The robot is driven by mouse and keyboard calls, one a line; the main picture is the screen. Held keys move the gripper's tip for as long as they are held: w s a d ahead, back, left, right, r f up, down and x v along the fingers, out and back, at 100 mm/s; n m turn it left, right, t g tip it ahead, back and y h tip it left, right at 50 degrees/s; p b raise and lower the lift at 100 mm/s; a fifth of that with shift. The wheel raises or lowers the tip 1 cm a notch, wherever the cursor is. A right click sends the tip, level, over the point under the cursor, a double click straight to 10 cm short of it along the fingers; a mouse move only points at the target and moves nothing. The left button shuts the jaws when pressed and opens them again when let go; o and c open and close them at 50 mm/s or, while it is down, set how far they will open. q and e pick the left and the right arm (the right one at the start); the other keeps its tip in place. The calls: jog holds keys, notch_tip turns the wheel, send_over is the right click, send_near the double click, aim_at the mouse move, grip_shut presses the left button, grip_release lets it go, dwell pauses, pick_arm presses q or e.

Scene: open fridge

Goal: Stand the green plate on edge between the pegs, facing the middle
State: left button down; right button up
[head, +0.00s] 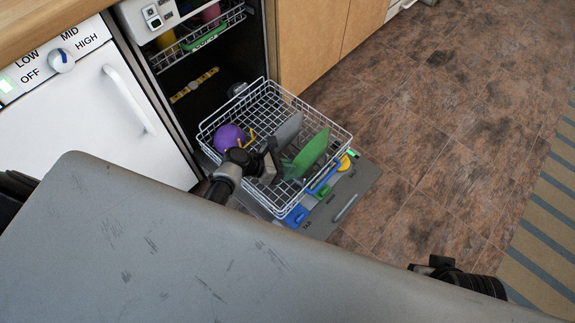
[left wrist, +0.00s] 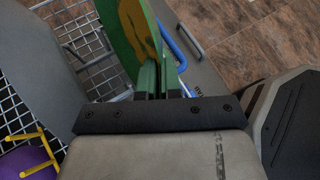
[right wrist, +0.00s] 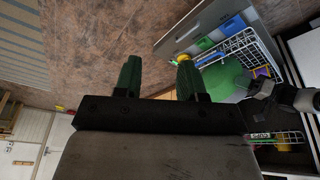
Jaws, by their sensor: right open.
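The green plate (head: 308,153) stands steeply tilted, nearly on edge, in the right part of the pulled-out lower rack (head: 340,128). It also shows in the left wrist view (left wrist: 122,28), with a brown stain on its face. My left gripper (head: 284,167) reaches into the rack; in the left wrist view its green fingers (left wrist: 160,78) are close together on the plate's edge. The plate's lower edge and the pegs by it are hidden or too small to tell. My right gripper (right wrist: 157,68) is open and empty, away from the rack, above the floor.
A grey plate (head: 290,128) stands in the rack left of the green one. A purple bowl (head: 229,137) and yellow pegs (left wrist: 42,150) are at the rack's left. The upper rack (head: 225,22) is above. Floor on the right is clear.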

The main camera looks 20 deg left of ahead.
pick_arm(q)
jog(key=shift+f, duration=0.1)
pick_arm(e)
jog(key=shift+r, duration=0.1)
pick_arm(q)
jog(key=c, duration=1.2)
grip_release()
jog(key=shift+f, duration=0.1)
jog(key=shift+c, duration=0.2)
jog(key=shift+s+a+r+p, duration=0.2)
jog(key=shift+a+r+p, duration=0.1)
jog(key=shift+p, duration=0.05)
jog(key=p+v, duration=0.4)
jog(key=v, duration=0.2)
pick_arm(e)
jog(key=s+x, duration=0.2)
jog(key=x, duration=1)
jog(key=shift+f+g, duration=0.3)
